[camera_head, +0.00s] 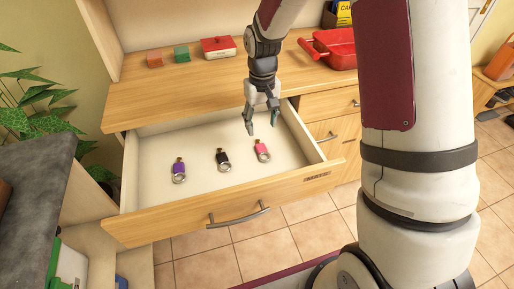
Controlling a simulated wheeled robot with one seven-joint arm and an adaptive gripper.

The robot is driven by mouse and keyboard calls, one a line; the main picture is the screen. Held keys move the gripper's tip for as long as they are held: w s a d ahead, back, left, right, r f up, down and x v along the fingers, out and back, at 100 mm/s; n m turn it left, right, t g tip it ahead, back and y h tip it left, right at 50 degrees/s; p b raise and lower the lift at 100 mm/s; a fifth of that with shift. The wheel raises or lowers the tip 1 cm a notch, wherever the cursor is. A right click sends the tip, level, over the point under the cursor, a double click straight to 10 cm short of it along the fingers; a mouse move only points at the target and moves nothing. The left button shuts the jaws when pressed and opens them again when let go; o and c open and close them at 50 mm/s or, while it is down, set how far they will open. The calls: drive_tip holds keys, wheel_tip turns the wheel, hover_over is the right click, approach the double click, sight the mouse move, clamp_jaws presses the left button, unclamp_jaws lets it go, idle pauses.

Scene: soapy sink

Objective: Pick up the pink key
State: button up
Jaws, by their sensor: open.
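The pink key (262,149) lies in the open drawer, at the right of a row of three keys. It has a pink body, a dark tip and a round metal ring at its front end. A black key (222,158) lies to its left, and a purple key (178,169) lies further left. My gripper (262,127) points down over the drawer, open and empty. Its fingertips appear just above and behind the pink key in the picture. The exact height of the gap between them is hard to tell.
The drawer's front panel (160,226) has a metal handle (238,215). On the counter (160,97) stand an orange block (154,59), a green block (181,54), a red-and-white box (218,46) and a red basket (338,57). The drawer floor around the keys is clear.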

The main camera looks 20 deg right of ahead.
sight(262, 148)
wheel_tip(262, 148, down, 10)
drive_tip(key=shift+s+d+b, duration=0.1)
drive_tip(key=shift+b, duration=0.25)
drive_tip(key=c, duration=1)
